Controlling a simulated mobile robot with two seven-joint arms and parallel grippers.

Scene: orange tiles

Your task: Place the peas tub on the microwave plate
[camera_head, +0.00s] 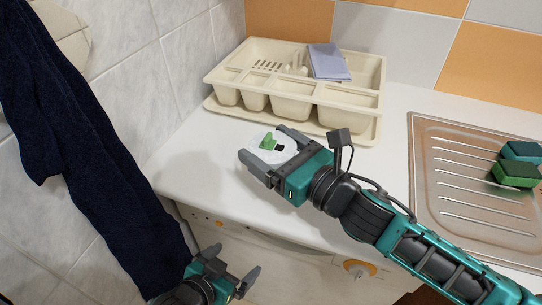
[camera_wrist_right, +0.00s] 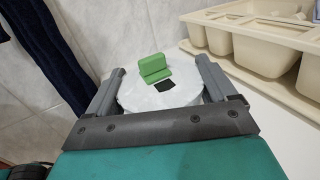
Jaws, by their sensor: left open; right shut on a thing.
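A white round tub with a green piece and a small black patch on top, which I take for the peas tub (camera_head: 268,142), is between the fingers of my right gripper (camera_head: 263,144). The right gripper is shut on it, with a finger on either side, as the right wrist view shows for the tub (camera_wrist_right: 135,98). It is over the left part of the white counter; I cannot tell how high. My left gripper (camera_head: 233,267) is open and empty, low in front of the counter. No microwave plate is visible.
A cream dish rack (camera_head: 222,96) with a folded blue-grey cloth (camera_head: 328,62) stands behind the tub. A steel drainer (camera_head: 450,200) with green sponges (camera_head: 515,174) is at right. A dark towel (camera_head: 90,170) hangs at left. A knobbed appliance front (camera_head: 300,262) is below the counter (camera_head: 185,165).

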